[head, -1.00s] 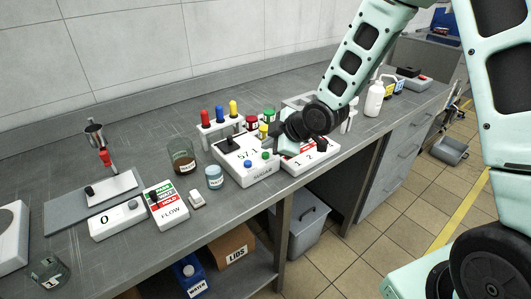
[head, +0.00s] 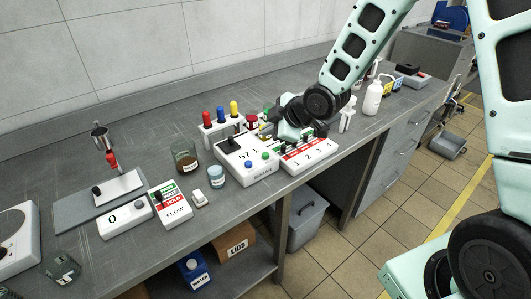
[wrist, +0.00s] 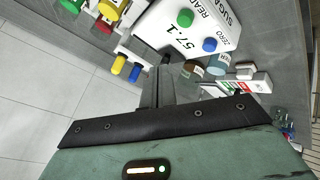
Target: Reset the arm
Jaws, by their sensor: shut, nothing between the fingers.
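My gripper (wrist: 158,88) is shut and empty; its dark fingers lie together in the wrist view. In the head view, the end of my arm hangs above the workbench, over the back of a white box marked 1 to 4 (head: 310,158) and beside a white box reading 57.1 (head: 247,155). The 57.1 box also shows in the wrist view (wrist: 190,40), with one green and one blue button. In the head view the fingertips are hard to make out among the things behind them.
A rack with red, blue and yellow tops (head: 220,132) stands behind the boxes. A white bottle (head: 373,98) stands to the right. The bench's front edge is close.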

